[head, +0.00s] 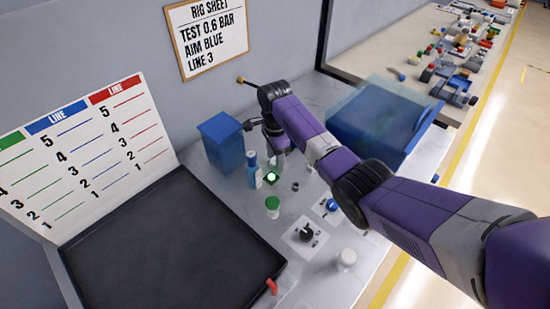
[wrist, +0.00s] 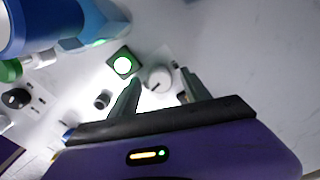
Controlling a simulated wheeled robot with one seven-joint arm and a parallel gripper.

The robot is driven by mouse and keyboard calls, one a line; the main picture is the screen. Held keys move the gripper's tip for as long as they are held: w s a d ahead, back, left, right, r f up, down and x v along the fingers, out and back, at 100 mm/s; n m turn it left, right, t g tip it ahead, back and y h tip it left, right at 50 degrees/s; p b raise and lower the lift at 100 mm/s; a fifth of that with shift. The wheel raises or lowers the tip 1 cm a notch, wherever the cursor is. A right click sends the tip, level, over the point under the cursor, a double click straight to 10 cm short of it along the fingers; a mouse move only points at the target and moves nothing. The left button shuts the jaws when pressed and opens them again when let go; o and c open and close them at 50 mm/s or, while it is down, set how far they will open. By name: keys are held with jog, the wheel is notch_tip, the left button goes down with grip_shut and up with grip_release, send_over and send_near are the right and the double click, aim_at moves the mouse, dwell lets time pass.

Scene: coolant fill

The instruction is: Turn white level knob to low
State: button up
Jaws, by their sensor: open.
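The white level knob (wrist: 158,78) is a small round pale knob with a dark mark, seen from above in the wrist view. My gripper (wrist: 160,83) is over it, with one finger on each side. The fingers are apart, and I cannot tell whether either touches the knob. In the head view my gripper (head: 277,159) points down at the panel beside the blue bottle, and I cannot make out the knob there. The scale markings around the knob are partly hidden by the fingers.
A lit green button (wrist: 123,65) and a small dark knob (wrist: 102,100) sit close by. A blue bottle (head: 254,170), green-capped item (head: 272,206) and blue box (head: 222,144) stand near. A black tray (head: 165,255) lies left; a blue bin (head: 375,120) is behind my arm.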

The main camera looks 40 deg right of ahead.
grip_shut()
jog(key=n+p, duration=0.1)
jog(key=n, duration=0.3)
jog(key=shift+n, duration=0.3)
jog(key=n, duration=0.5)
jog(key=shift+n, duration=0.3)
jog(key=n, duration=0.9)
jog(key=shift+n, duration=0.5)
